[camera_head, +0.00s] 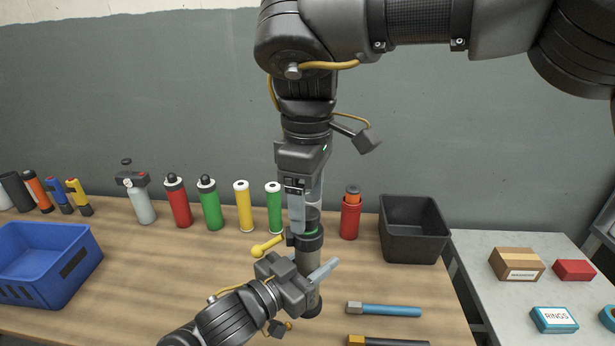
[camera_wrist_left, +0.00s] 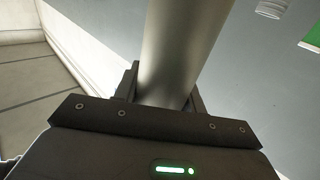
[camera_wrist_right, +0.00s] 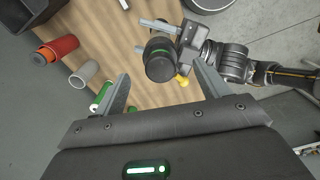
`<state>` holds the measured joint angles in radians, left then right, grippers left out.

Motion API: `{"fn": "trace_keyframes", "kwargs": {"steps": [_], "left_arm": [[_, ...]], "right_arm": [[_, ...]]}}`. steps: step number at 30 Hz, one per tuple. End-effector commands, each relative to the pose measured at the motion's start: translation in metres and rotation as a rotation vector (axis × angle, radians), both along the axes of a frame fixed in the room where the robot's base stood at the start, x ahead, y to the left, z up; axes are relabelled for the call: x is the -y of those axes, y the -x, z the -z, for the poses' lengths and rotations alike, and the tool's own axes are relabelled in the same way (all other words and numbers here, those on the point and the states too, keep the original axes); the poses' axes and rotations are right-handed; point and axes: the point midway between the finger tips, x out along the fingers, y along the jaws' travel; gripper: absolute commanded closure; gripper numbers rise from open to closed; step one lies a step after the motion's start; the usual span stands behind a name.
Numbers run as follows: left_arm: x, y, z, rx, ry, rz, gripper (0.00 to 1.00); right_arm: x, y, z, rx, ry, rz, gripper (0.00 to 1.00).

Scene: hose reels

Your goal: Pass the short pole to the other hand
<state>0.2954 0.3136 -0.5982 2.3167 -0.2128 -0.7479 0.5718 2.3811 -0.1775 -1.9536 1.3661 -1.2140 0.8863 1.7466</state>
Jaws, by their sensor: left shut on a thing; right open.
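The short pole (camera_head: 308,262) is a grey tube with black ends and a green ring near its top. It stands upright above the table. My left gripper (camera_head: 309,274) is shut on its lower half; the grey tube (camera_wrist_left: 180,50) also rises from the jaws in the left wrist view. My right gripper (camera_head: 303,212) points down from above, with its fingers by the pole's top. In the right wrist view, the pole's black end (camera_wrist_right: 160,62) lies between the open fingers (camera_wrist_right: 160,82), with no clear contact. The pole's bottom end shows just below the left gripper.
A blue bin (camera_head: 45,265) is at left and a black bin (camera_head: 412,230) at back right. Several coloured cylinders (camera_head: 243,207) line the table's back. A blue-handled tool (camera_head: 385,310) lies at front right. A side table (camera_head: 480,250) holds small boxes.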

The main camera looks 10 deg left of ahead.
Motion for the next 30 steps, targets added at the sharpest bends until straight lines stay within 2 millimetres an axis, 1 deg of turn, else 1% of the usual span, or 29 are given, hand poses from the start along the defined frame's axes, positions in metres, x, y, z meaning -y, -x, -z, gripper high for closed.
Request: {"fn": "trace_keyframes", "kwargs": {"steps": [1, 6, 12, 18, 25, 26, 30], "left_arm": [[0.000, 0.000, -0.001, 0.002, 0.001, 0.000, 0.94], [0.000, 0.000, -0.001, 0.002, 0.001, 0.000, 0.94], [0.000, 0.000, -0.001, 0.002, 0.001, 0.000, 0.94], [0.000, 0.000, -0.001, 0.002, 0.001, 0.000, 0.94], [0.000, 0.000, -0.001, 0.002, 0.001, 0.000, 0.94], [0.000, 0.000, -0.001, 0.002, 0.001, 0.000, 0.94], [0.000, 0.000, -0.001, 0.002, 0.001, 0.000, 0.94]], "right_arm": [[0.001, 0.001, 0.011, -0.004, 0.001, -0.003, 0.26], [0.000, 0.001, 0.041, -0.004, -0.001, -0.002, 0.26], [0.000, 0.000, 0.066, -0.002, 0.000, -0.002, 0.26], [0.000, 0.000, 0.075, -0.001, -0.002, -0.002, 0.26], [0.000, 0.000, 0.076, 0.000, -0.002, -0.002, 0.26], [0.000, 0.000, 0.076, -0.001, -0.002, -0.002, 0.27], [0.000, 0.000, 0.076, -0.001, -0.002, -0.002, 0.46]]}}
